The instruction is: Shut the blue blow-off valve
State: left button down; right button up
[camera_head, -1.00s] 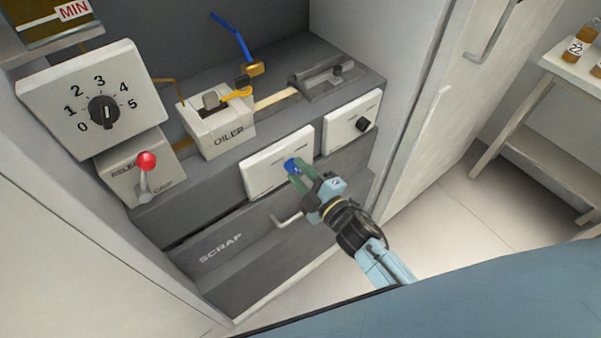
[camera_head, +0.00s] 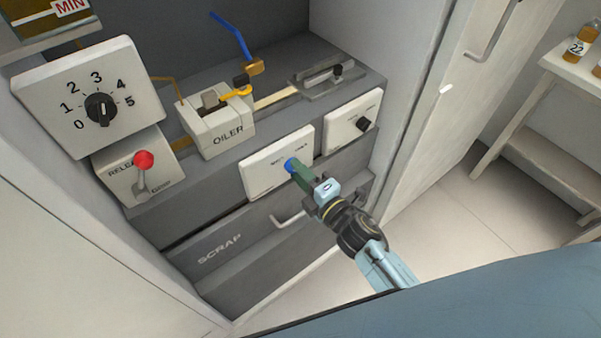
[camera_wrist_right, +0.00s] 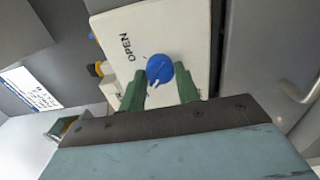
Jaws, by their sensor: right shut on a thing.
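The blue blow-off valve (camera_head: 290,165) is a round knob on a white panel (camera_head: 262,175) on the front of the station. The other label is not readable there. My left gripper is not in view.
A black knob (camera_head: 362,124) sits on another white panel at the right. A red-topped lever (camera_head: 144,162), a numbered dial (camera_head: 101,109) and the oiler (camera_head: 217,125) are at the left and above. The scrap drawer handle (camera_head: 288,220) is just below my gripper.

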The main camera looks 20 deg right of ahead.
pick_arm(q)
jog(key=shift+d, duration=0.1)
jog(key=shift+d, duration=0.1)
pick_arm(e)
jog(key=o, duration=1)
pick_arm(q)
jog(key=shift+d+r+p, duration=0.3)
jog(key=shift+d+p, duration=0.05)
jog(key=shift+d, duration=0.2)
pick_arm(e)
jog(key=v, duration=1.3)
jog(key=shift+s, duration=0.2)
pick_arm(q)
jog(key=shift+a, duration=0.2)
